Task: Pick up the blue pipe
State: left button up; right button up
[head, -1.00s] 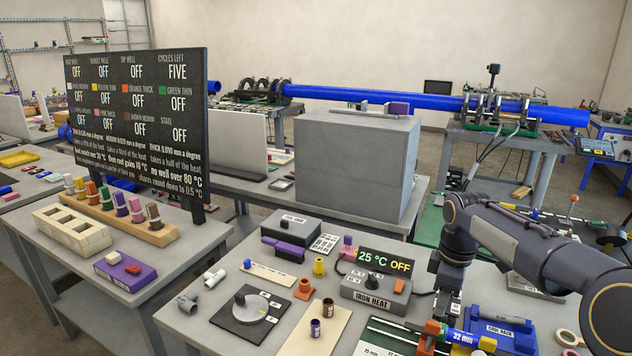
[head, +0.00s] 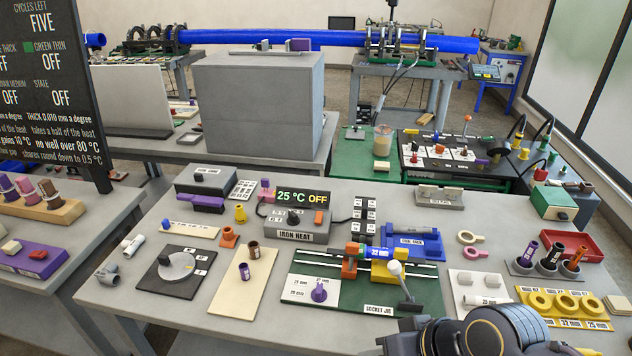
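A long blue pipe (head: 340,39) runs across the back, held in clamps on a far stand. Part of my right arm shows at the bottom right, in front of the jig, but its fingertips are not visible. My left gripper is not in view.
The iron heat box (head: 297,226) reads 25 °C OFF behind the jig. Yellow rings (head: 566,303) and dark tubes in a holder stand at right. A large grey box (head: 258,105) stands behind the bench.

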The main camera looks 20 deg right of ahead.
aim_at(370, 251)
jog(key=z, duration=1.2)
